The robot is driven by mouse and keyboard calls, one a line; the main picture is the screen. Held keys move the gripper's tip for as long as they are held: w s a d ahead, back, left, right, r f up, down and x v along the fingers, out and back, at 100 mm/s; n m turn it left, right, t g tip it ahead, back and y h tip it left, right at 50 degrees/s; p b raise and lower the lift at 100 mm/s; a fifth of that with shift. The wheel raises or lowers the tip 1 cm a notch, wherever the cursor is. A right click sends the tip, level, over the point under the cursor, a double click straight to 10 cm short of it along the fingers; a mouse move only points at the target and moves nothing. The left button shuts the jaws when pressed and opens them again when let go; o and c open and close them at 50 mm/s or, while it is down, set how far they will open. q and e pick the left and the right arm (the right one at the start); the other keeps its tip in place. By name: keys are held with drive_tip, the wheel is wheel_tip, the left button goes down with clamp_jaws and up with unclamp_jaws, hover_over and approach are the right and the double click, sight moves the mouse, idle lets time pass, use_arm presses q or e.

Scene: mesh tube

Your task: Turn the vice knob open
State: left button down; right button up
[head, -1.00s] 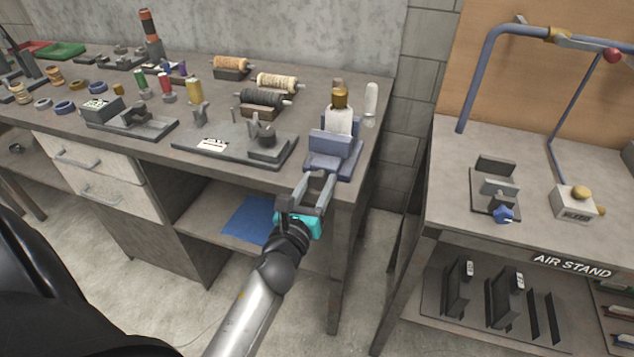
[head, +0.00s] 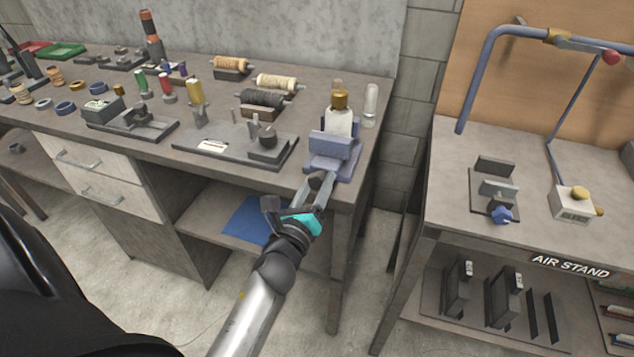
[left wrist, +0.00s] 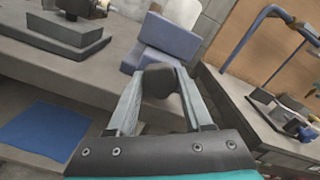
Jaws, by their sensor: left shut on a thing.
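The blue-grey vice (head: 330,150) stands at the front right corner of the left workbench. It also shows in the left wrist view (left wrist: 168,40), at the top middle. My left gripper (head: 322,182) is at the front of the vice, low and just past the bench edge. Its fingers are shut on the dark rounded vice knob (left wrist: 160,82), one finger on each side. In the head view the fingers mostly hide the knob. A capped bottle (head: 339,120) stands upright behind the vice's front jaw. My right gripper is not in view.
The bench (head: 225,112) holds spools, rings and small fixtures left of the vice. A clear vial (head: 371,105) stands behind it on the right. The air stand table (head: 450,180), with a blue-knobbed fixture (head: 490,190), is across a gap. The floor in front is clear.

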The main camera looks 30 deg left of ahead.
use_arm(q)
drive_tip(key=n+p, duration=0.1)
drive_tip(key=n, duration=0.3)
drive_tip(key=shift+r+n, duration=0.15)
drive_tip(key=shift+n, duration=0.15)
drive_tip(key=n+p, duration=0.1)
drive_tip(key=n, duration=0.2)
drive_tip(key=shift+n, duration=0.4)
drive_tip(key=n+p, duration=0.1)
drive_tip(key=n, duration=0.3)
drive_tip(key=shift+p, duration=0.4)
drive_tip(key=n+p, duration=0.1)
drive_tip(key=n, duration=0.3)
drive_tip(key=shift+p, duration=0.3)
drive_tip(key=n+p, duration=0.2)
drive_tip(key=n, duration=0.2)
drive_tip(key=shift+n, duration=0.3)
drive_tip(key=n+p, duration=0.1)
drive_tip(key=n, duration=0.3)
drive_tip(key=shift+n+p, duration=0.3)
drive_tip(key=shift+p, duration=0.05)
drive_tip(key=n+p, duration=0.1)
drive_tip(key=n, duration=0.2)
drive_tip(key=shift+n+p, duration=0.35)
drive_tip(key=shift+n, duration=1.85)
